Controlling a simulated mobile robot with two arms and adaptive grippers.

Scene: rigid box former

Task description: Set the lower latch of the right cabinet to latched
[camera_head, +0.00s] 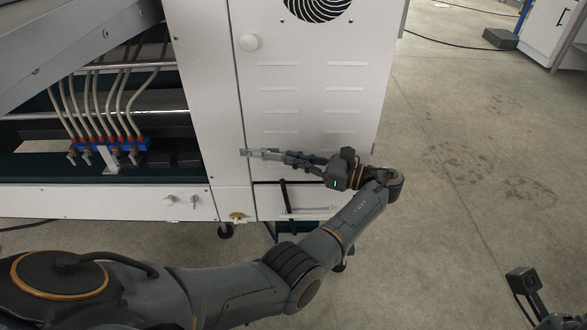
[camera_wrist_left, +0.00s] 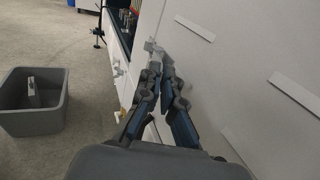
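The right cabinet's white door (camera_head: 309,118) has a round white knob (camera_head: 249,42) near its upper left edge. My left gripper (camera_head: 247,153) reaches leftward across the lower door, its tips near the door's left edge. Its fingers lie close together in the left wrist view (camera_wrist_left: 156,58) and look shut. A light grey piece (camera_wrist_left: 150,46) shows at the tips there; I cannot tell whether it is the lower latch or part of the fingers. The lower latch cannot be made out clearly, nor its setting. My right gripper's fingers are not in view.
A frame with hoses and a blue valve block (camera_head: 110,145) stands left of the cabinet. A small brass-coloured fitting (camera_head: 238,217) sits below the door's left edge. A grey bin (camera_wrist_left: 35,115) stands on the floor.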

